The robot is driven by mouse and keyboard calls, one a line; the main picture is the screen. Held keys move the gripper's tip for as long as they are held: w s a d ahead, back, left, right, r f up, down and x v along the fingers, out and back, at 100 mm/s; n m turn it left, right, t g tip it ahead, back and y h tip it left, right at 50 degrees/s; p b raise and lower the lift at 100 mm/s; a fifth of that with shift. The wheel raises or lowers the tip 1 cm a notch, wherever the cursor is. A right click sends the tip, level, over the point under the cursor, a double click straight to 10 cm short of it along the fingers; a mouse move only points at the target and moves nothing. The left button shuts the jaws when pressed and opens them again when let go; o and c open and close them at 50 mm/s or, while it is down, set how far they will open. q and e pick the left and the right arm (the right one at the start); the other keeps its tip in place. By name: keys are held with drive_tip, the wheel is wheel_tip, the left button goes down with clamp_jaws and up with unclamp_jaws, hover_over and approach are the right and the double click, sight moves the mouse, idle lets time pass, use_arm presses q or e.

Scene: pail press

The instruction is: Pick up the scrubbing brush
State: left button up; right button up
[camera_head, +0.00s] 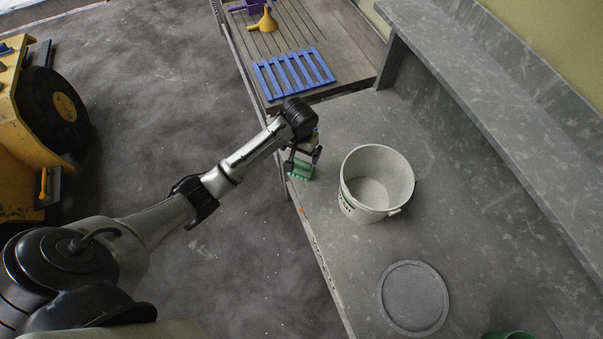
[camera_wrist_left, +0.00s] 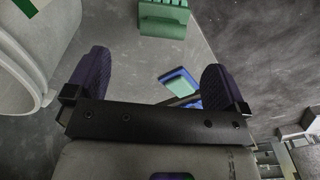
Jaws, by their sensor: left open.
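The scrubbing brush appears to be the green block with a row of thick tufts (camera_head: 301,171), lying near the counter's front edge. It also shows at the top of the left wrist view (camera_wrist_left: 163,20), beyond the fingertips and apart from them. My left gripper (camera_head: 303,158) is open and empty, just above and behind the brush in the head view, partly covering it. In the left wrist view its two dark fingers (camera_wrist_left: 155,70) are spread wide. My right gripper is in neither view.
A small blue-and-green item, perhaps a sponge (camera_wrist_left: 180,86), shows between the fingers in the wrist view. A white pail (camera_head: 352,203) stands right of the brush. A round grey lid (camera_head: 413,298) lies nearer. A blue slatted rack (camera_head: 293,74) and yellow funnel (camera_head: 265,21) are farther back.

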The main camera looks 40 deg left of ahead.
sight(301, 162)
use_arm(q)
drive_tip(key=shift+n, duration=0.3)
drive_tip(key=f, duration=0.2)
drive_tip(key=w+a+f, duration=0.1)
drive_tip(key=f, duration=0.1)
drive_tip(key=f+b, duration=0.1)
drive_tip(key=f, duration=0.1)
drive_tip(key=shift+w+a+f, duration=0.15)
drive_tip(key=shift+w+f, duration=0.2)
drive_tip(key=shift+f, duration=0.95)
drive_tip(key=shift+w+f+b, duration=0.1)
drive_tip(key=shift+f+b, duration=0.2)
drive_tip(key=shift+f, duration=2.1)
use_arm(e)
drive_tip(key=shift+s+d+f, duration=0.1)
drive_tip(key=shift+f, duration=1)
use_arm(q)
drive_tip(key=shift+c, duration=0.3)
